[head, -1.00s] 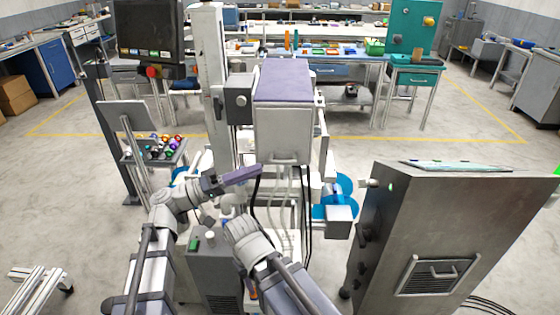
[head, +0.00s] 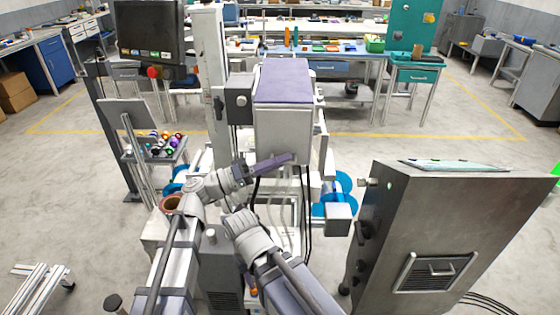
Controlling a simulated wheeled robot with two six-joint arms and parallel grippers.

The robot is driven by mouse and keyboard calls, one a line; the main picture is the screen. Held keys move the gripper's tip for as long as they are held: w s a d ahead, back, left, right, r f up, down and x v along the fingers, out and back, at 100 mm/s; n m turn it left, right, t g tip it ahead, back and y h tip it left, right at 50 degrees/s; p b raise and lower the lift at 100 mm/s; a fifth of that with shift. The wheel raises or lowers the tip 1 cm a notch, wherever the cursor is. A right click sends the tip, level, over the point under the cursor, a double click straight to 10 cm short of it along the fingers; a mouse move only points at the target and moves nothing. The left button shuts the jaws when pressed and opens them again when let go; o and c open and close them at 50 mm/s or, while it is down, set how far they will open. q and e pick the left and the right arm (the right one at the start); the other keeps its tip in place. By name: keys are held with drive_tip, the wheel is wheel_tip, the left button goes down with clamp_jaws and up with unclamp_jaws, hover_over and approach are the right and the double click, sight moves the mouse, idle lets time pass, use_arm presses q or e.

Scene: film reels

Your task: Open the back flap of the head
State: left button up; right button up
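The head (head: 285,82) is a grey box with a purple top, mounted on a machine in the middle of the head view. Its near face, a plain light grey flap (head: 283,122), looks closed. The handle at the flap's lower edge is now largely covered by my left gripper. My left gripper (head: 290,158), with purple fingers, lies across the flap's lower edge, pointing right. Whether it touches or grips the handle cannot be told, nor how far its fingers are apart. My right arm's wrist shows below and left of the head; its gripper is hidden.
A large grey metal cabinet (head: 430,215) stands close on the right. A monitor (head: 148,30) and a tray of coloured balls (head: 163,146) stand on the left. Open floor lies beyond the cabinet.

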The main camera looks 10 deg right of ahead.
use_arm(q)
clamp_jaws()
idle(1.2)
